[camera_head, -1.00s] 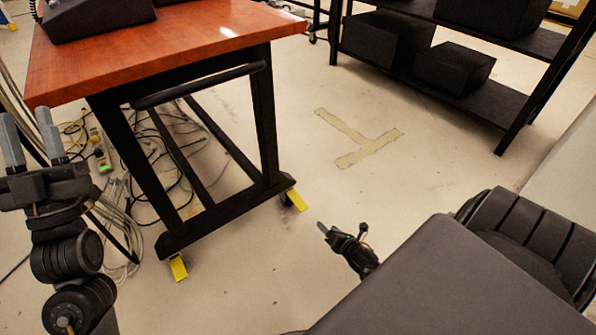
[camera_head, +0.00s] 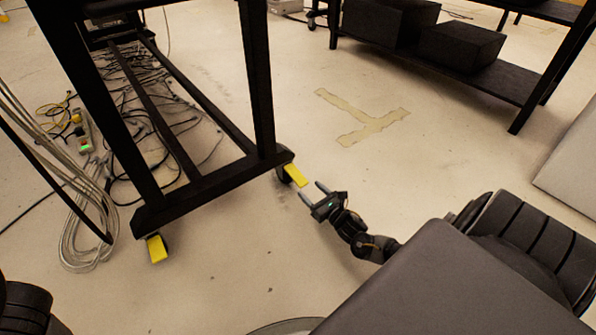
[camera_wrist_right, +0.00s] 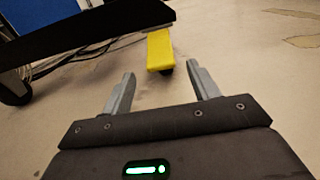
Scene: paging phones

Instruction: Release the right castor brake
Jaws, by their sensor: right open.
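The right castor brake is a yellow pedal (camera_head: 295,175) on the castor at the table frame's right foot. It also shows in the right wrist view (camera_wrist_right: 159,50), just beyond the fingertips and roughly between them. My right gripper (camera_head: 309,190) is open and empty, low over the floor and just right of and nearer than this pedal. A small gap seems to separate them. In the wrist view both grey fingers (camera_wrist_right: 161,76) are spread apart. A second yellow pedal (camera_head: 156,248) is on the left castor. My left gripper is out of view.
The black table frame (camera_head: 205,185) stands left of my right gripper, with its low beam close by. Cables (camera_head: 85,225) lie on the floor at left. A black shelf (camera_head: 480,80) stands at the back right. Floor around the taped mark (camera_head: 375,125) is clear.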

